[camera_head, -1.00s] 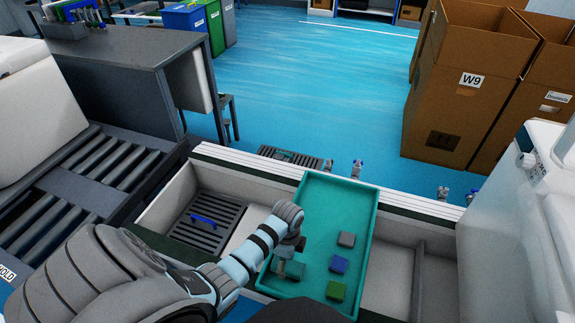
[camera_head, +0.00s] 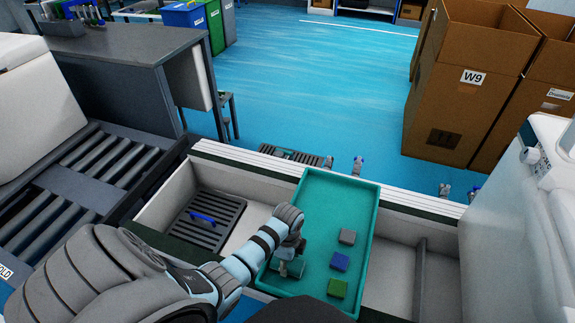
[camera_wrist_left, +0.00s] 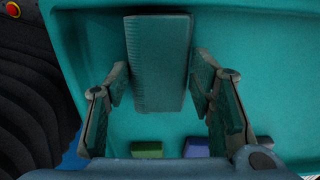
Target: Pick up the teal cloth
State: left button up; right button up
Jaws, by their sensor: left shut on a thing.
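The teal cloth (camera_wrist_left: 157,62) is a folded block in the teal tray (camera_head: 340,200). My left gripper (camera_head: 288,262) reaches down into the tray from the left and is shut on the cloth. In the left wrist view, the two fingers of the left gripper (camera_wrist_left: 160,82) stand on either side of the cloth's near end. The head view hardly shows the cloth beneath the gripper, and I cannot tell whether it is clear of the tray floor. My right gripper is not in view.
A grey cloth (camera_head: 347,237), a blue cloth (camera_head: 340,261) and a green cloth (camera_head: 337,288) lie in the tray to the right of the gripper. A dark grate with a blue handle (camera_head: 203,218) lies to the left. Cardboard boxes (camera_head: 460,95) stand beyond.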

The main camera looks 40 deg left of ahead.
pick_arm(q)
notch_tip(320, 180, up, 20)
jog(key=p, duration=0.8)
jog(key=o, duration=0.3)
jog(key=shift+f, duration=0.1)
jog(key=c, duration=0.4)
